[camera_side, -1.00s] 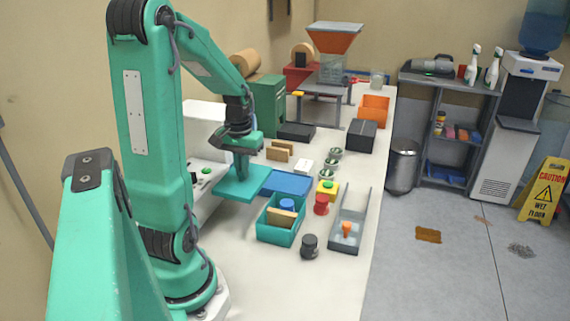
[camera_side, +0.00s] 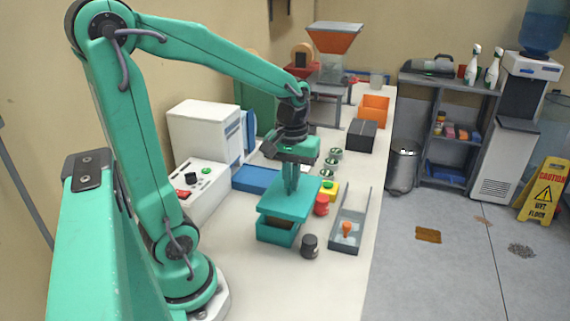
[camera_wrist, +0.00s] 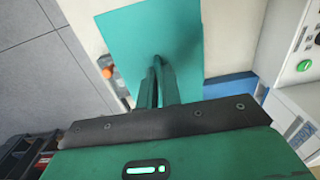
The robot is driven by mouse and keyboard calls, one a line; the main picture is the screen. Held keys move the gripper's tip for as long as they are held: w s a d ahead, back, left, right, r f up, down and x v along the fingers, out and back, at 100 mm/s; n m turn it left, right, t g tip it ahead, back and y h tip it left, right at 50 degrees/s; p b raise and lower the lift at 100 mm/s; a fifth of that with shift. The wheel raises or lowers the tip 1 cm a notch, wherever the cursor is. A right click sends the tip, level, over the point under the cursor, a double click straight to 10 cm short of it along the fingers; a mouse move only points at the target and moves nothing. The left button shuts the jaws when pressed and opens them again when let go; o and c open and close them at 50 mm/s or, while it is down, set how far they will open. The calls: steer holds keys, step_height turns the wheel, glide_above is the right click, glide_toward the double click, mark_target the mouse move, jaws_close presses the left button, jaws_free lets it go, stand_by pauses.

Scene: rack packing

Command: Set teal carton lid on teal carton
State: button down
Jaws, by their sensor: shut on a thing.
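The teal carton lid (camera_side: 296,203) is a flat plate that hangs roughly level over the teal carton (camera_side: 276,235). My gripper (camera_side: 291,188) is shut on the lid from above. In the side view the lid covers most of the carton's opening and reaches past it toward the far right. A dark gap, with a bit of the brown contents, shows between the lid and the carton's front rim. In the wrist view the lid (camera_wrist: 130,45) lies beyond my closed fingers (camera_wrist: 157,62) and hides the carton.
A dark grey knob-like piece (camera_side: 309,246) stands just right of the carton. A grey tray (camera_side: 348,246) with an orange item is farther right. The front table is clear.

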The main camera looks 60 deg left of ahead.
mark_target(281, 183)
steer(key=shift+s+d+r, duration=0.1)
steer(key=shift+d+r, duration=0.15)
steer(key=shift+d, duration=0.6)
steer(key=shift+s+d+r, duration=0.1)
steer(key=shift+d+r, duration=0.1)
steer(key=shift+d, duration=0.7)
steer(key=shift+d+r, duration=0.25)
steer(key=shift+d, duration=0.6)
steer(key=a+f, duration=0.2)
steer(key=a, duration=0.2)
steer(key=a+f, duration=0.2)
steer(key=a, duration=0.2)
steer(key=w+a+f, duration=0.1)
steer(key=a+f, duration=0.2)
steer(key=shift+a, duration=0.4)
steer(key=shift+f, duration=0.15)
steer(key=shift+f, duration=1.9)
steer(key=shift+f, duration=0.55)
steer(key=c, duration=1.6)
jaws_free()
